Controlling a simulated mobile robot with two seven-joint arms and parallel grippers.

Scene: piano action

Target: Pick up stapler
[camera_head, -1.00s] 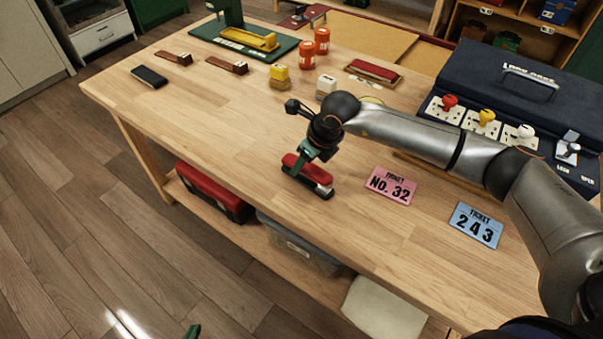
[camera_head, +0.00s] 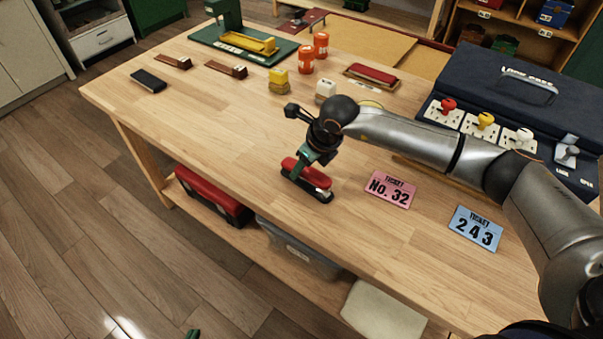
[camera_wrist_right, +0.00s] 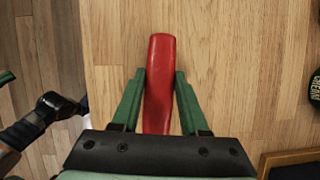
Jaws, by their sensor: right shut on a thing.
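The stapler (camera_head: 291,168) has a red top and a dark base, and it is near the front edge of the wooden table. My right gripper (camera_head: 312,160) comes down on it from above. In the right wrist view, the green fingers of my right gripper (camera_wrist_right: 158,100) are shut on both sides of the red stapler (camera_wrist_right: 160,60). The stapler looks level and at the tabletop; I cannot tell if its base touches the wood. Only a green tip of my left gripper (camera_head: 193,334) shows at the bottom edge of the head view, away from the table.
A pink ticket (camera_head: 391,189) and a blue ticket (camera_head: 476,229) lie right of the stapler. A dark blue case (camera_head: 500,78) stands at the back right. The table's left front is clear.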

